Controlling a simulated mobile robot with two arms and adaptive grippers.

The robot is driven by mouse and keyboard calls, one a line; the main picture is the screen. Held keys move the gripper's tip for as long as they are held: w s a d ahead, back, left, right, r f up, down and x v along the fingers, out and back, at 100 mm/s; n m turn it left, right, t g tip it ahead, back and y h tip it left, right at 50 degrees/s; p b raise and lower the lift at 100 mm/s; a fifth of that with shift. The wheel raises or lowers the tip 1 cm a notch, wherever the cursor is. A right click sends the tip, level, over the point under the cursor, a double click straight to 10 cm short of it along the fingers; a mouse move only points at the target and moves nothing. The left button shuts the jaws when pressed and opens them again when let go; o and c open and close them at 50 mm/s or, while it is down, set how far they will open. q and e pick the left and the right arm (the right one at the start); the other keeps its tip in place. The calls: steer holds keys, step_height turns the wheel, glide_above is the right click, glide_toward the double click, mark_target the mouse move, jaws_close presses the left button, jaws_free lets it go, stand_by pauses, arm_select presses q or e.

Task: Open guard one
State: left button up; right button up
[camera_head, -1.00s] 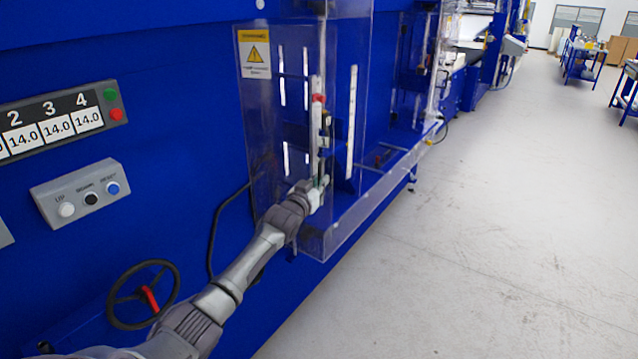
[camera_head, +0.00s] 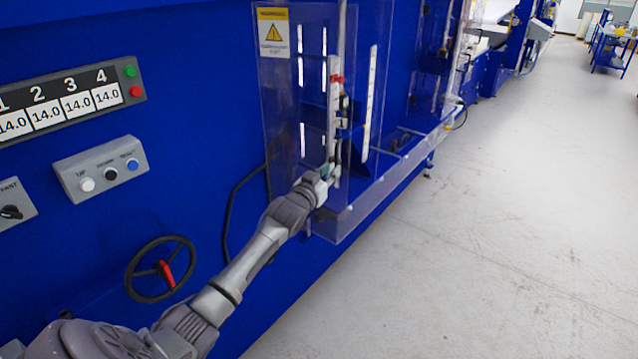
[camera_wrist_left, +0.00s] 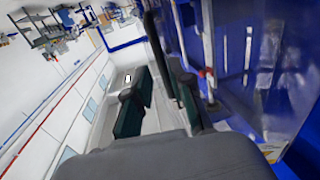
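Guard one appears to be the near transparent guard (camera_head: 285,120), with a yellow warning sign (camera_head: 273,32) on the blue machine. It stands upright and looks closed. A pale upright strip with a red piece (camera_head: 337,78) shows on it. My left gripper (camera_head: 329,176) is at the lower end of this strip, close to the guard. In the left wrist view, the dark green finger pads (camera_wrist_left: 158,102) stand apart. A black upright bar (camera_wrist_left: 156,42) runs down between them, nearer the right finger; whether they touch it I cannot tell. My right gripper is out of view.
A handwheel (camera_head: 160,268) and a button box (camera_head: 102,168) sit on the machine's left side, near my left arm. Another transparent guard (camera_head: 440,60) stands farther along. The grey floor (camera_head: 480,230) on the right is clear.

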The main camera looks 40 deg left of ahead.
arm_select(q)
steer(key=s+d, duration=0.1)
steer(key=s, duration=0.6)
steer(key=shift+d, duration=0.1)
